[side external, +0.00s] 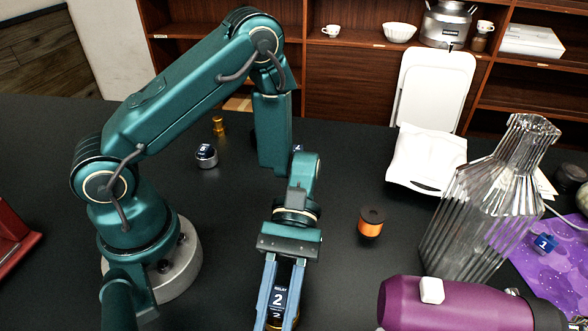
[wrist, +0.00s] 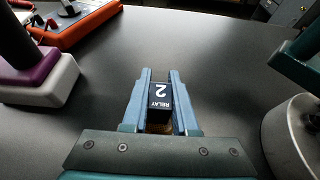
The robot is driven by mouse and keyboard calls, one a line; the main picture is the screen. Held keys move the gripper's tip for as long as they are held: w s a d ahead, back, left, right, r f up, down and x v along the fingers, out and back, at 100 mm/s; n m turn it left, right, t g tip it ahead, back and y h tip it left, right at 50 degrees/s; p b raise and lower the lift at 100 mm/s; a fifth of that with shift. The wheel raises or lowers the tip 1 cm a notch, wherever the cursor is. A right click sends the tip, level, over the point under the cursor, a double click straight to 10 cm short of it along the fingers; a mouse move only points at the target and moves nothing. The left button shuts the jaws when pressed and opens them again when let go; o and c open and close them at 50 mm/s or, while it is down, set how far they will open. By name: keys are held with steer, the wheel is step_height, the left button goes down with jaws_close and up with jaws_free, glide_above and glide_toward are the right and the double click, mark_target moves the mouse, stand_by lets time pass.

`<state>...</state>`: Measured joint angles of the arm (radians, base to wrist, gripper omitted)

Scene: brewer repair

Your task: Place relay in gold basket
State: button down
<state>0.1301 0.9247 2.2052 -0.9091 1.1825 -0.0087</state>
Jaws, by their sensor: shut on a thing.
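My gripper (side external: 277,312) is at the bottom centre of the side view, pointing down. It is shut on a dark blue relay (side external: 279,296) whose label reads "RELAY 2". The wrist view shows the same relay (wrist: 160,93) between the two blue fingers of my gripper (wrist: 159,80). A gold-brown part (wrist: 159,128) shows under the relay's near end; I cannot tell whether it belongs to the relay. A gold edge also shows below it at the bottom of the side view. I cannot make out a gold basket clearly in either view.
An orange spool (side external: 371,222) stands right of my gripper. A blue cube marked 1 (side external: 543,243) lies on a purple mat (side external: 545,280). A small silver piece (side external: 206,157) stands near my base.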

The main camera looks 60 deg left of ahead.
mark_target(272, 295)
steer(key=shift+f, duration=0.25)
steer(key=c, duration=0.6)
jaws_free()
steer(key=shift+r, duration=0.1)
steer(key=shift+r, duration=3.45)
